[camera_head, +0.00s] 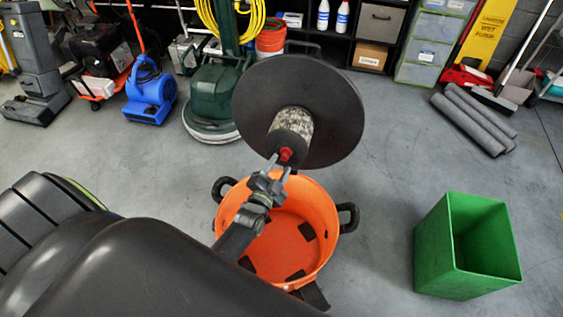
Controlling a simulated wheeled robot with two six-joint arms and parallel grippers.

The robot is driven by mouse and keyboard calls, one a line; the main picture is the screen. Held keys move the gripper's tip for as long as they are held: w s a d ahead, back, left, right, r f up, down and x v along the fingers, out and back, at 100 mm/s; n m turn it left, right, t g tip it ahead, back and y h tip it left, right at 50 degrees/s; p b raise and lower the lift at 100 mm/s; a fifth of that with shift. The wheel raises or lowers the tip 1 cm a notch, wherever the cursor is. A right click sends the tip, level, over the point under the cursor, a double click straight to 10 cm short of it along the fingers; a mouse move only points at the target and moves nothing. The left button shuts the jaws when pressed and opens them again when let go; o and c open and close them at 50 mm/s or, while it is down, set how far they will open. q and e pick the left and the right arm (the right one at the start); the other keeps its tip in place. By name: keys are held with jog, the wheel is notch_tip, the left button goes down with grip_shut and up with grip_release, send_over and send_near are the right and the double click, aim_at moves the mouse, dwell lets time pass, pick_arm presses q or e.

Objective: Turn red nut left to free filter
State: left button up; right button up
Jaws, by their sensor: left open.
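The red nut (285,154) sits at the near end of a speckled grey-white cylindrical filter (293,124). The filter stands out from the middle of a large black disc (330,105). My left gripper (276,167) is open, with its fingertips close below and to the left of the nut. I cannot tell whether they touch it. The left arm reaches up over an orange tub (322,207) with black handles, which is below the filter and hidden in part by the arm. My right gripper is not in view.
A green square bin (432,240) stands on the floor at the right. A green floor machine (213,100) and a blue blower (150,93) stand behind at the left. Grey rolls (470,118) lie at the back right. Floor between tub and bin is clear.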

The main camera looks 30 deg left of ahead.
pick_arm(q)
jog(key=shift+w+a, duration=0.1)
jog(key=shift+w, duration=0.95)
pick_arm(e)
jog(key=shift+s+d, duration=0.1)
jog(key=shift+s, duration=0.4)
pick_arm(q)
grip_shut()
